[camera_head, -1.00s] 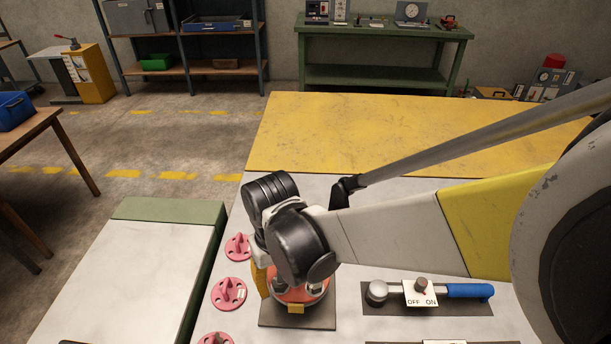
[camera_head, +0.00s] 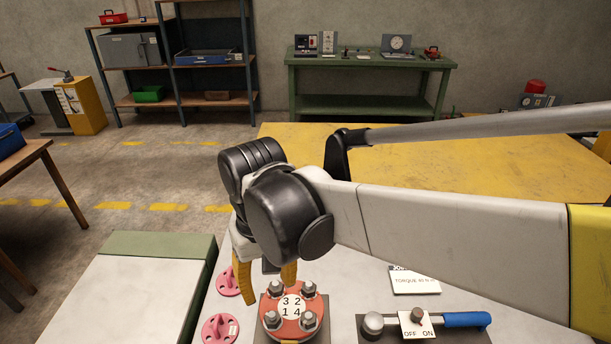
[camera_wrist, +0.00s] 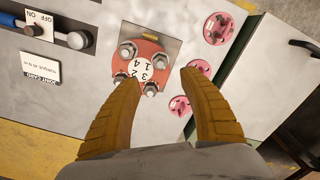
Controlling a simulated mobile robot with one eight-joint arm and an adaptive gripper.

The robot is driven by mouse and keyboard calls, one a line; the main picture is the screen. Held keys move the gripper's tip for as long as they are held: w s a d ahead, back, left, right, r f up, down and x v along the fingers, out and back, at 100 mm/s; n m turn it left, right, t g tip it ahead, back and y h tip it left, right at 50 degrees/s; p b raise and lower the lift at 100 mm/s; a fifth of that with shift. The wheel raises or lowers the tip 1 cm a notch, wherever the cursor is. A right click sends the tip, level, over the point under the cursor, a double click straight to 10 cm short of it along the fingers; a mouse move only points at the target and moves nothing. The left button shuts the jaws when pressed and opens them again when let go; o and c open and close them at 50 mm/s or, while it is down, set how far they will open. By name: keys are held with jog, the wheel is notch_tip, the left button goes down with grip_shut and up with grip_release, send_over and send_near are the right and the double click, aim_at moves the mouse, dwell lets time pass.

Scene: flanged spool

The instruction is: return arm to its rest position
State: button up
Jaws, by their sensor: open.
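My gripper (camera_head: 268,280) has two yellow fingers, spread apart and empty. In the head view it hangs above and just behind the flanged spool (camera_head: 275,322), a red round flange with several bolts and a white centre marked with numbers. The spool stands on a dark plate on the light work surface. In the wrist view the spool (camera_wrist: 133,62) lies beyond the fingertips, apart from them. My arm reaches in from the right and hides part of the table.
Pink flanged pieces (camera_head: 220,328) lie left of the spool. A lever with a blue handle (camera_head: 466,319) and an OFF/ON plate is at the right, with a white torque card (camera_head: 414,281) behind it. A yellow surface (camera_head: 480,155) lies farther back. A pale-topped bench (camera_head: 140,295) stands left.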

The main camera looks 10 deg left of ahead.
jog(key=d+m+t+b, duration=0.1)
jog(key=d+m+t, duration=0.6)
jog(key=d, duration=2.4)
jog(key=shift+s+r, duration=0.2)
jog(key=shift+r, duration=0.2)
jog(key=shift+a, duration=0.1)
